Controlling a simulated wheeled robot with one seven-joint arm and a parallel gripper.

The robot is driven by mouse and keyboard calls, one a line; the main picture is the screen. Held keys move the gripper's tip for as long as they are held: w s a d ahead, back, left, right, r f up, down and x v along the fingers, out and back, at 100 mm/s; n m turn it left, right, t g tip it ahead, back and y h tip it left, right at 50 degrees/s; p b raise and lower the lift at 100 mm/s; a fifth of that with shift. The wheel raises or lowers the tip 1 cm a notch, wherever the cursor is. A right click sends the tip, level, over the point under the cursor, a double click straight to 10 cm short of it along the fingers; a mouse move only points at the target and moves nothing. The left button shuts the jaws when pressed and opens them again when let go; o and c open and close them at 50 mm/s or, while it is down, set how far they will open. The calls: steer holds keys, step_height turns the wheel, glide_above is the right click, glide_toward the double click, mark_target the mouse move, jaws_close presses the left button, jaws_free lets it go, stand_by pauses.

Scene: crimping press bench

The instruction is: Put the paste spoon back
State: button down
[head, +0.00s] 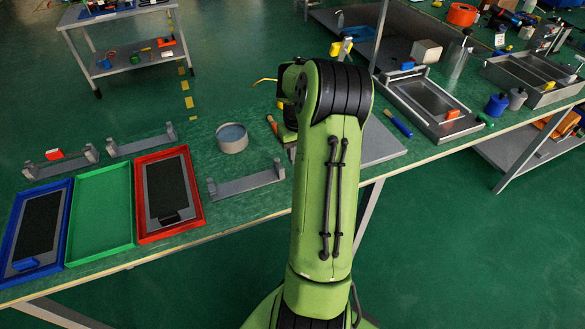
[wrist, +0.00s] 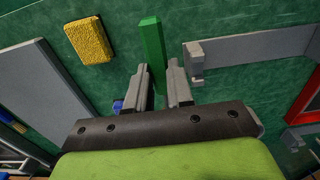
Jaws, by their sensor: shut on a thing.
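My gripper (wrist: 162,88) is shut on a straight green handle (wrist: 152,42), which looks like the paste spoon's. The handle sticks out beyond the fingertips; the spoon's bowl is not visible. In the head view my arm hides the gripper and the spoon. A grey rail with raised ends (head: 245,184) lies on the bench left of my arm. A similar grey bracket (wrist: 245,49) is just right of my fingers in the wrist view, apart from them. A round grey tin (head: 232,138) stands behind the rail; I cannot tell what it holds.
A yellow sponge (wrist: 90,41) and a grey plate (wrist: 45,85) lie left of my gripper in the wrist view. Red (head: 202,205), green (head: 101,210) and blue (head: 62,225) trays fill the bench's left. An orange-handled tool (head: 272,124) is close beside my arm.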

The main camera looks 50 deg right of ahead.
step_height(320, 180, down, 5)
steer(key=shift+w+f+b, duration=0.1)
steer(key=shift+f+b, duration=0.05)
steer(key=shift+b, duration=0.65)
steer(key=c, duration=1.3)
jaws_free()
